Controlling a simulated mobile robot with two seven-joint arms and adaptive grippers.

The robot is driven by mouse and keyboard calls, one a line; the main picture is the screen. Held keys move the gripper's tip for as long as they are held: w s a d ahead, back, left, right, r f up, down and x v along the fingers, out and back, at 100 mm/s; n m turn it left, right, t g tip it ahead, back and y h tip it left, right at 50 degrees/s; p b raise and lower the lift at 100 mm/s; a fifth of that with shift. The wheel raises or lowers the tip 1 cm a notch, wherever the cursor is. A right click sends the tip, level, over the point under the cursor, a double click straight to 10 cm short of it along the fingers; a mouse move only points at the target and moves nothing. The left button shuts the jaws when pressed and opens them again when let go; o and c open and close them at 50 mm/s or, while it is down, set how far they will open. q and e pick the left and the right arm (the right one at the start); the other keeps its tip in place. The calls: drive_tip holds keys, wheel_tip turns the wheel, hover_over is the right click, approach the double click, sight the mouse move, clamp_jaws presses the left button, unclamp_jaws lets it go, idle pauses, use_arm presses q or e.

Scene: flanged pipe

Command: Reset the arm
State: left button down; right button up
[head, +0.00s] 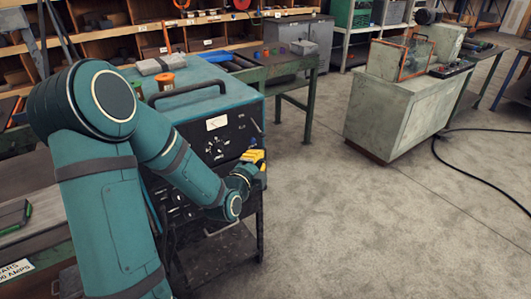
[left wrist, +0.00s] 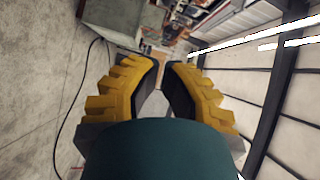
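My left arm comes in from the left in the head view and reaches down in front of a teal welding machine. Its left gripper (head: 255,157), with yellow fingers, is beside the machine's black front panel (head: 215,140). I cannot tell from the head view whether it touches the panel. In the left wrist view the two yellow ridged fingers of the left gripper (left wrist: 165,65) stand apart with a gap between them. Nothing is held between them. My right gripper is not in view.
The teal machine (head: 188,78) has a dark handle on top. A green workbench (head: 290,66) stands behind it. A grey cabinet (head: 392,112) is at the right, with a black cable (head: 455,167) on the floor. The concrete floor between them is clear.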

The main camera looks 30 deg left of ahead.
use_arm(q)
drive_tip(key=shift+s, duration=0.2)
drive_tip(key=s+d+f+n+g+h, duration=0.2)
drive_tip(key=d+f+n+g+h, duration=0.15)
drive_tip(key=d+f, duration=0.5)
drive_tip(key=s+d+f+n+g+h, duration=0.2)
drive_tip(key=d+f+n+g, duration=0.25)
drive_tip(key=d+f, duration=0.45)
drive_tip(key=s+d+f+n+g+h, duration=0.1)
drive_tip(key=s+d+f+n+g, duration=0.6)
drive_tip(key=s, duration=0.7)
wheel_tip(320, 180, down, 4)
drive_tip(key=shift+s+d+n+h, duration=0.2)
drive_tip(key=shift+d+n+h, duration=0.2)
drive_tip(key=shift+d, duration=0.8)
drive_tip(key=shift+a, duration=0.1)
